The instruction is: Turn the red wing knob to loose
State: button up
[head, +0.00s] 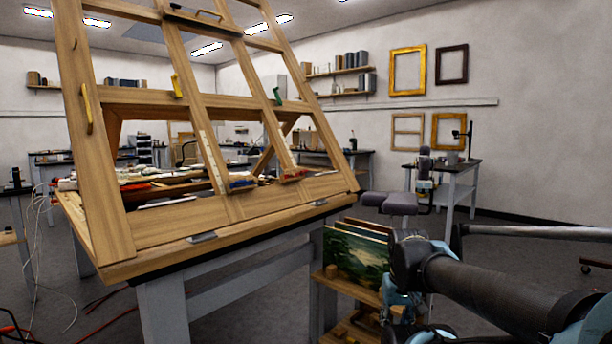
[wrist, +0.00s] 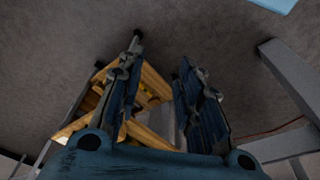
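A large tilted wooden easel frame (head: 225,205) stands on a grey-legged table in the head view. Yellow handle-like pieces (head: 87,108) and a green one (head: 277,96) sit on its bars. Small red-marked pieces show near its lower bars, one at the middle (head: 241,183) and one to the right (head: 294,174); I cannot tell whether either is the red wing knob. My gripper (wrist: 160,58) is open and empty in the wrist view, its two dark blue fingers apart. It points toward the floor and a wooden rack, away from the easel's face.
A wooden rack with paintings (head: 355,254) stands right of the easel table, close to my arm. Cables (head: 42,215) lie on the floor at left. A grey table leg (wrist: 290,75) is right of my gripper.

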jog(key=shift+w+d, duration=0.3)
jog(key=o, duration=0.6)
jog(key=shift+w+a+r+m+y, duration=0.2)
jog(key=shift+a+r+m+y, duration=0.1)
jog(key=shift+a+r+m, duration=0.4)
jog(key=w+a+r+m+t+y, duration=0.2)
jog(key=w+a+r+m+y, duration=0.3)
jog(key=w+r, duration=0.4)
jog(key=w+a+r+m+t+y, duration=0.25)
jog(key=w+a+r+m, duration=0.45)
jog(key=w, duration=0.5)
jog(key=w+a+r+m+t+y, duration=0.1)
jog(key=w+r+m+y, duration=0.35)
jog(key=w+r, duration=0.35)
jog(key=m+t+y, duration=0.1)
jog(key=m+t, duration=0.3)
jog(key=m, duration=0.4)
send_near(306, 172)
jog(key=x, duration=0.8)
jog(key=shift+w+a, duration=0.15)
jog(key=shift+a, duration=0.05)
jog(key=shift+c, duration=0.5)
